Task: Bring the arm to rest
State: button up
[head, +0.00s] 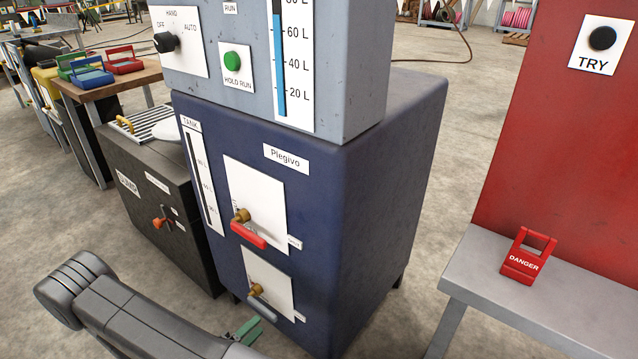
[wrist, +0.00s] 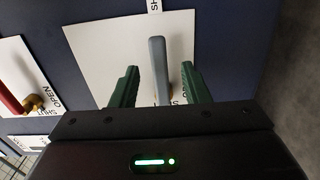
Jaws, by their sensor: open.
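My gripper (head: 250,332) is at the bottom of the head view, in front of the lower part of the blue tank cabinet (head: 375,190). Its two green fingers are open, as the wrist view (wrist: 160,78) also shows. A grey valve handle (head: 265,309) on the lower white plate appears between the fingers in the wrist view (wrist: 158,70), with a gap on each side. I cannot tell how deep it sits between them. My grey arm reaches in from the lower left.
A red-handled valve (head: 248,235) sits above the grey one, also at left in the wrist view (wrist: 10,101). A dark cabinet (head: 165,215) stands to the left. A grey bench (head: 480,265) with a red DANGER lockout (head: 522,265) is at right. Bare floor lies between.

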aim_at(267, 317)
jog(key=b+x, duration=0.1)
jog(key=x, duration=0.5)
jog(key=shift+w+d+b, duration=0.2)
jog(key=shift+b, duration=0.15)
jog(key=shift+a+r+n, duration=0.15)
jog(key=shift+r+n, duration=0.6)
jog(key=shift+n, duration=0.25)
jog(key=shift+s, duration=0.1)
